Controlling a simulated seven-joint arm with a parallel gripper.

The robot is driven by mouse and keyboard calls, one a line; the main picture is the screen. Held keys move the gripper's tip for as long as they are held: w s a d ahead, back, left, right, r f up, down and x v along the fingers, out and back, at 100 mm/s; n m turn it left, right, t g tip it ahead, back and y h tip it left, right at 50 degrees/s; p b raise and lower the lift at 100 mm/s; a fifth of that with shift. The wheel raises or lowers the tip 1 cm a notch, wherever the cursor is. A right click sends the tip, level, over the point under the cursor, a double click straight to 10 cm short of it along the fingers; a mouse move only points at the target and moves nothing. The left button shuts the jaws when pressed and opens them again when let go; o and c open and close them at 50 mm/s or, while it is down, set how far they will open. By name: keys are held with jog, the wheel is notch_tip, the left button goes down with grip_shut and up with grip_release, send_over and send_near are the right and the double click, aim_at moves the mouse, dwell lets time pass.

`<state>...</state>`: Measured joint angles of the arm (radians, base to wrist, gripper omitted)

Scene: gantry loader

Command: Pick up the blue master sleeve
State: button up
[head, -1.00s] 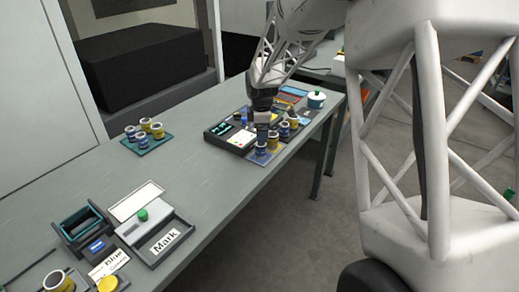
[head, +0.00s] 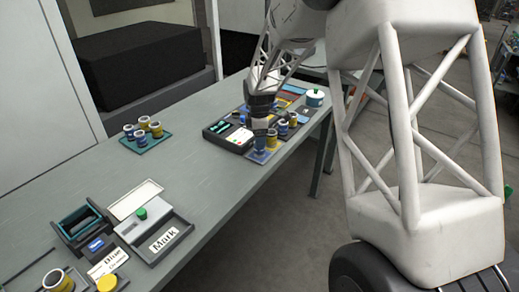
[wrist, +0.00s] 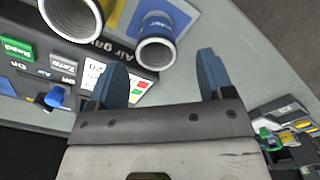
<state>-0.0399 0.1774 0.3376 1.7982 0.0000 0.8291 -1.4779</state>
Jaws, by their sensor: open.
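A blue sleeve (wrist: 157,42) with a pale metal rim stands just ahead of my open gripper (wrist: 162,78) in the wrist view. Its open end lies between the lines of the two blue fingers, beyond their tips, and the fingers do not hold it. In the head view my gripper (head: 260,125) is over the near end of the gauge area, right above a blue sleeve (head: 260,143). A second blue sleeve (head: 283,131) stands behind it.
A yellow sleeve (wrist: 72,14) stands close to the left in the wrist view, beside the air gage panel (wrist: 90,72). A green mat (head: 147,143) with several sleeves is farther left. Trays labelled Mark (head: 165,238) and Blue (head: 106,262) are nearer. Mid-table is clear.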

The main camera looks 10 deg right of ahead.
dwell(0.3)
jog(key=shift+w+d+f, duration=0.15)
jog(key=shift+f, duration=2.45)
jog(key=c, duration=1.1)
jog(key=shift+r, duration=0.15)
jog(key=shift+c, duration=0.2)
jog(key=shift+r, duration=0.4)
notch_tip(320, 180, up, 3)
jog(key=shift+f, duration=0.15)
jog(key=s+r, duration=0.1)
jog(key=s, duration=1.5)
jog(key=shift+d, duration=0.25)
jog(key=shift+r, duration=0.1)
